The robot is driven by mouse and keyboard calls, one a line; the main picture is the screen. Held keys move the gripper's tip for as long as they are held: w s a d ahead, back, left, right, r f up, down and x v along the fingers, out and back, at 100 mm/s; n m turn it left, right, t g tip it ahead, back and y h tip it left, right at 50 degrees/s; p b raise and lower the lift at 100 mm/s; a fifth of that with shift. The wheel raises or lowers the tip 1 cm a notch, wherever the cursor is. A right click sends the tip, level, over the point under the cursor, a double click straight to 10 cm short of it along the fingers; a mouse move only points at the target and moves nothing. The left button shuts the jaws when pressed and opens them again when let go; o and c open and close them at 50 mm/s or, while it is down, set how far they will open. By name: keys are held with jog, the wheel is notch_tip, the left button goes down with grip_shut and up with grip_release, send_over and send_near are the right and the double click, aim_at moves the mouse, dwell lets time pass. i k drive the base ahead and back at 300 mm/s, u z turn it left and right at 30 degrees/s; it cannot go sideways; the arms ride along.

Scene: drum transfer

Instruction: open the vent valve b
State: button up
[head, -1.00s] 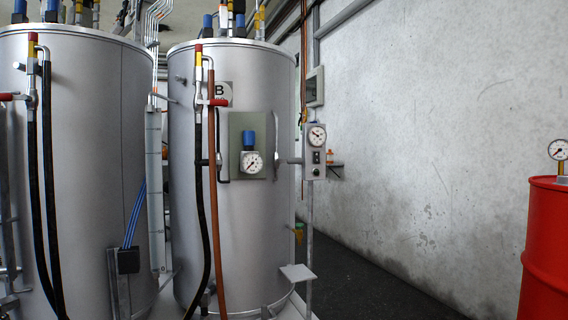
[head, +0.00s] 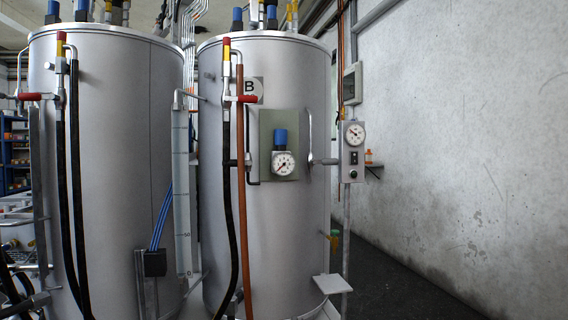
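The tank marked B (head: 312,222) is a tall grey cylinder at the middle of the head view. Its label (head: 249,88) is a pale plate with a black B. A valve with a red lever handle (head: 243,99) sits on the pipework just below the label, the lever lying roughly level and pointing right. I cannot tell from a marking whether this is vent valve b. More fittings (head: 270,14) with blue parts stand on the tank's top and are cut by the frame edge. My gripper is not in view.
A second grey tank (head: 115,200) stands close on the left. Tank B has a gauge with a blue knob (head: 283,163) on a green plate. A post with a gauge box (head: 353,150) stands right of it. Dark floor (head: 390,285) along the right wall looks clear.

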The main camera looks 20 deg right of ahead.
aim_at(325, 161)
jog(key=z, duration=0.1)
jog(key=i, duration=1.25)
jog(key=z, duration=0.7)
